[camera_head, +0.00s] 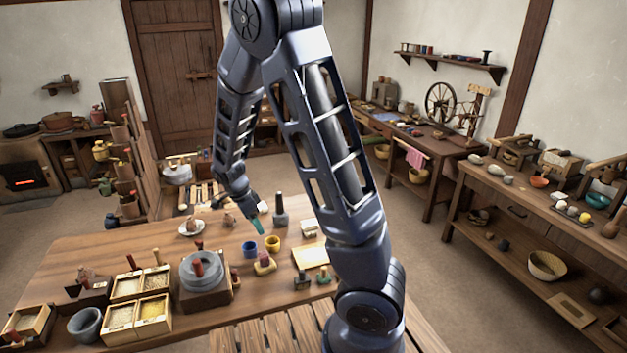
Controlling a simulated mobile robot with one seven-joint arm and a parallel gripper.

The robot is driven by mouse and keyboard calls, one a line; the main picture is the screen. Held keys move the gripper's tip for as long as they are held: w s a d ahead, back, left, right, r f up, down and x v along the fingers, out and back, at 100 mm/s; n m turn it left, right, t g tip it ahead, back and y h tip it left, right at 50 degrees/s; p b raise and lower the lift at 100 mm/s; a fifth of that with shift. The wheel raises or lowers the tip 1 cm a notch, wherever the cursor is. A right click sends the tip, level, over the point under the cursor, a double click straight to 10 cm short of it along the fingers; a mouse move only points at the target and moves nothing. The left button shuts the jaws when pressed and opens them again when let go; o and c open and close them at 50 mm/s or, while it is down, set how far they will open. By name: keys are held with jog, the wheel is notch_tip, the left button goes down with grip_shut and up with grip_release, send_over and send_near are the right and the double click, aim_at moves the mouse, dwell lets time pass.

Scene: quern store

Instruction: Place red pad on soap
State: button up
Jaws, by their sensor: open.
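My gripper (258,228) hangs at the end of my arm over the middle of the wooden table, with teal at its tip. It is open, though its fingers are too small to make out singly. Below it on the table lies a yellowish block (265,268), perhaps the soap. A small dull-red piece (264,257) shows at the top of this block, perhaps the red pad. I cannot tell whether it rests on the block or stands just behind it. My gripper is apart from both, a little above and behind them in the picture.
A blue cup (250,249) and a yellow cup (272,243) stand close to the gripper. A dark bottle-shaped piece (280,212) stands behind. A grey quern (202,270) and grain boxes (122,316) fill the left. A cream board (311,254) lies right, partly near my arm.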

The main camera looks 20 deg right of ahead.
jog(key=s+d+r+n+y, duration=0.2)
jog(key=s+d+r+n, duration=0.15)
jog(key=d+r, duration=0.5)
jog(key=s+d+r+n+t, duration=0.2)
jog(key=s+d+r+n, duration=0.2)
jog(key=s+r+n, duration=0.2)
jog(key=s+d+r+n+t+y, duration=0.1)
jog(key=s+d+r+n+t, duration=0.2)
jog(key=s+r, duration=0.6)
jog(key=shift+s+d+r+n, duration=0.3)
jog(key=shift+d+r+n, duration=0.75)
jog(key=shift+n, duration=0.6)
jog(key=shift+d+f, duration=0.1)
